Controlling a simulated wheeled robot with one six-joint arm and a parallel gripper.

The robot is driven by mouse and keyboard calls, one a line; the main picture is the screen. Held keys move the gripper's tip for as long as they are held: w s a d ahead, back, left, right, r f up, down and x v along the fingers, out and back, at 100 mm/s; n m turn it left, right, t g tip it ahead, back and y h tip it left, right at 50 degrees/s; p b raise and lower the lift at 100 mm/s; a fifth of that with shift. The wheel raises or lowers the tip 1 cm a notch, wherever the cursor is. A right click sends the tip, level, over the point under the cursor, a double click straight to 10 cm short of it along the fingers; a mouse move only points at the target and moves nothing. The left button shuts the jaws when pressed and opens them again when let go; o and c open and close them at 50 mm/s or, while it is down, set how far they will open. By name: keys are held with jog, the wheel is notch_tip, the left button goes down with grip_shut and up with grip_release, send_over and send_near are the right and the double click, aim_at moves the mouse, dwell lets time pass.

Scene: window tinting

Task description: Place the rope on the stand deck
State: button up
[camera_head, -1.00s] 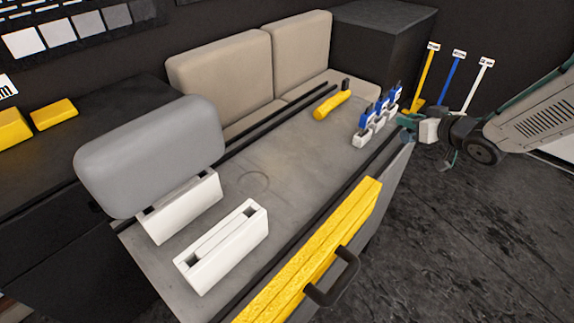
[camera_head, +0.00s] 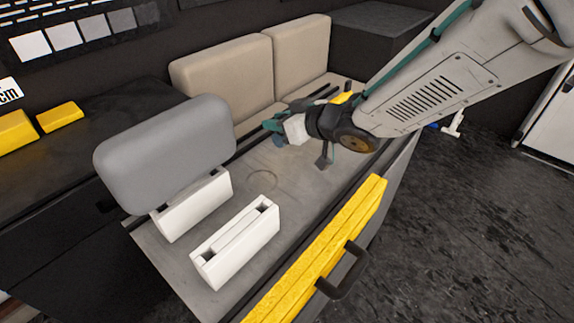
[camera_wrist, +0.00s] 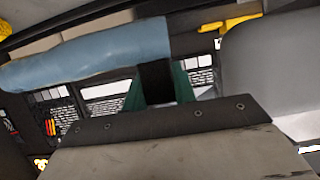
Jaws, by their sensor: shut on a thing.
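My gripper (camera_head: 271,126) hangs over the middle of the grey deck (camera_head: 225,210), pointing left. In the wrist view its green fingers are shut on the black tab (camera_wrist: 157,80) of a smooth blue rounded bar (camera_wrist: 85,52). The bar reaches out to the left of the fingers there. A faint ring is marked on the deck just left of and below the gripper.
A grey pad (camera_head: 165,152) stands in a white slotted block (camera_head: 195,205); another white slotted block (camera_head: 236,243) is in front. Yellow bars (camera_head: 320,255) with a black handle edge the deck. A yellow piece (camera_head: 342,98) is partly hidden by my arm. Beige cushions (camera_head: 222,82) stand behind.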

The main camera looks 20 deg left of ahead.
aim_at(274, 144)
jog(key=f, duration=0.2)
jog(key=s+f, duration=0.1)
jog(key=f, duration=0.3)
jog(key=shift+s+a, duration=0.2)
jog(key=shift+a, duration=0.2)
jog(key=shift+f, duration=2.15)
jog(key=shift+f, duration=0.15)
jog(key=o, duration=1)
jog(key=shift+o, duration=0.2)
jog(key=v, duration=1.2)
jog(key=shift+d, duration=0.1)
